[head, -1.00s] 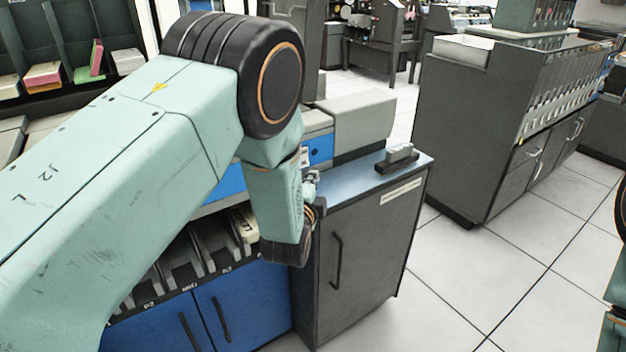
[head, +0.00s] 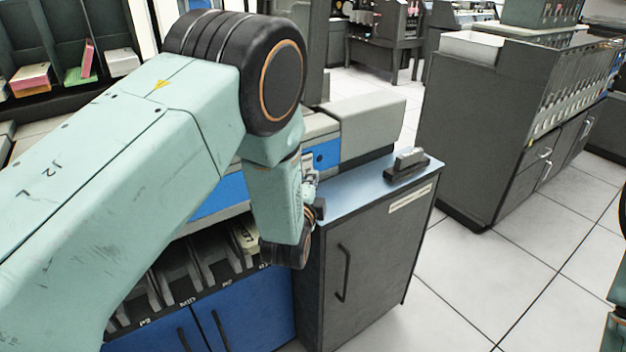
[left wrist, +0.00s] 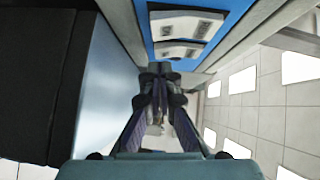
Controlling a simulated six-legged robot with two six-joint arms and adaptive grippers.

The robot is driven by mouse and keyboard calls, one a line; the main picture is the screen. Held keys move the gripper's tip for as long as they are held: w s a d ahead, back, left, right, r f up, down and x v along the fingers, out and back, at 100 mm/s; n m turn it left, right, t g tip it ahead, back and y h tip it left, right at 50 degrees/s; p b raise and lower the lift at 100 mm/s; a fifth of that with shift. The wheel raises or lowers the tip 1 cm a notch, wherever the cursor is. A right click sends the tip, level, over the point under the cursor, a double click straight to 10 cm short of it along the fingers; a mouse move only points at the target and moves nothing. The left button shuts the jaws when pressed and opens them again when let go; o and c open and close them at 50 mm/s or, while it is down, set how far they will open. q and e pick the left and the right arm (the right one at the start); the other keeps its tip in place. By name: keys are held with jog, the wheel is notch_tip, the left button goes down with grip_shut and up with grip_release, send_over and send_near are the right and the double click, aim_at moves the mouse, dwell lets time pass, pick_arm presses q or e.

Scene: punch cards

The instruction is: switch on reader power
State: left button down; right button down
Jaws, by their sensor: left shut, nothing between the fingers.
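The reader is the grey machine with a blue front panel (head: 322,158) beyond my left arm in the head view. In the left wrist view the blue panel (left wrist: 228,22) holds two pale, labelled switch-like pieces: a larger one (left wrist: 187,26) and a smaller one (left wrist: 178,50) below it. The lettering is too small to read. My left gripper (head: 312,182) is shut and empty, partly hidden by my forearm in the head view. In the left wrist view its fingertips (left wrist: 160,70) are just below the smaller piece; whether they touch it I cannot tell. My right gripper is out of view.
A dark grey cabinet (head: 375,260) with a blue-grey top stands beside my left gripper, with a small dark block (head: 407,165) on it. Card stackers (head: 180,270) sit below my forearm. Another grey machine (head: 480,130) stands at right, with open tiled floor between.

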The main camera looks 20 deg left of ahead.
pick_arm(q)
jog(key=shift+a, duration=0.35)
jog(key=shift+w+f, duration=0.1)
jog(key=shift+w, duration=0.1)
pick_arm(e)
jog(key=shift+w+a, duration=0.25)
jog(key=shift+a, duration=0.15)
pick_arm(q)
jog(key=shift+s+d+r, duration=0.15)
jog(key=shift+d+r, duration=0.05)
jog(key=shift+w+a+f+t+b, duration=0.2)
jog(key=shift+a+f+t+b, duration=0.15)
jog(key=shift+b, duration=0.45)
jog(key=shift+w, duration=0.1)
jog(key=shift+d+r, duration=0.1)
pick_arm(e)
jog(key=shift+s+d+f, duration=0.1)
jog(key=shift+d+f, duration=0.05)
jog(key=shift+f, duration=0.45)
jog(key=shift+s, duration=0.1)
pick_arm(q)
jog(key=shift+s, duration=0.25)
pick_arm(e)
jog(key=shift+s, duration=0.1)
